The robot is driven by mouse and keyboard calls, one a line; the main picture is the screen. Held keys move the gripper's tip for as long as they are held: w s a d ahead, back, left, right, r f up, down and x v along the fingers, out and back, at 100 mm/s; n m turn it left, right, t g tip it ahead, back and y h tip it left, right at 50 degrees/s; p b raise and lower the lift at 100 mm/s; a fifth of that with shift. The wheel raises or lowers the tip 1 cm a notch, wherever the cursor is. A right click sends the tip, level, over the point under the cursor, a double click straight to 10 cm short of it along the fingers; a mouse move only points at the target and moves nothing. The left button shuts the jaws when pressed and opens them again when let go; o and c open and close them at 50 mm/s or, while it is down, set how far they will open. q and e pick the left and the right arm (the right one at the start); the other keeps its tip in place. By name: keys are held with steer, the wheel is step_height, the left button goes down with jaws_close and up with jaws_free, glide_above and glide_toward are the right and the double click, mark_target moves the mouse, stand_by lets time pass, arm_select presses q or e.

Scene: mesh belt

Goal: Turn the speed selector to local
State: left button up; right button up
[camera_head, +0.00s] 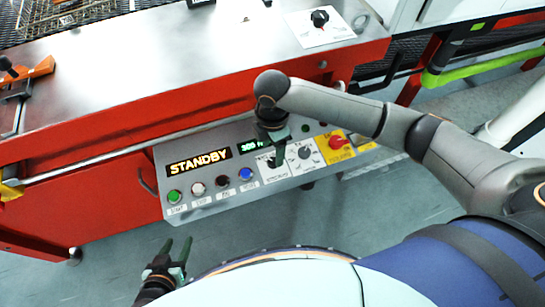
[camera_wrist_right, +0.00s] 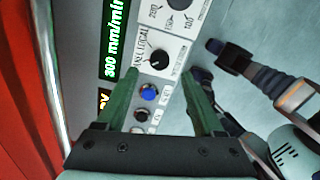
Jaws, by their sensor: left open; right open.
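The speed selector is a black knob on a white plate of the control panel; it shows in the right wrist view (camera_wrist_right: 160,59), with the word LOCAL legible along the plate's left side. Which way the knob points is hard to tell. In the head view its plate (camera_head: 270,175) is partly hidden behind my right gripper (camera_head: 279,158). My right gripper is open and empty, pointing down at the panel; in the wrist view its green fingers (camera_wrist_right: 158,78) lie to either side of the knob, apparently not touching it. My left gripper (camera_head: 178,250) is open and empty, below the panel.
The panel (camera_head: 215,193) carries a STANDBY display (camera_head: 199,162), several push buttons, a numbered dial (camera_head: 305,152) and a red knob on yellow (camera_head: 336,142). A red-framed machine (camera_head: 120,122) stands behind it, with another black knob (camera_head: 319,18) on top. Floor in front is clear.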

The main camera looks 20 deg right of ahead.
mark_target(273, 161)
step_height(273, 161, down, 5)
steer(key=shift+f, duration=0.1)
stand_by(0.3)
jaws_close()
stand_by(0.5)
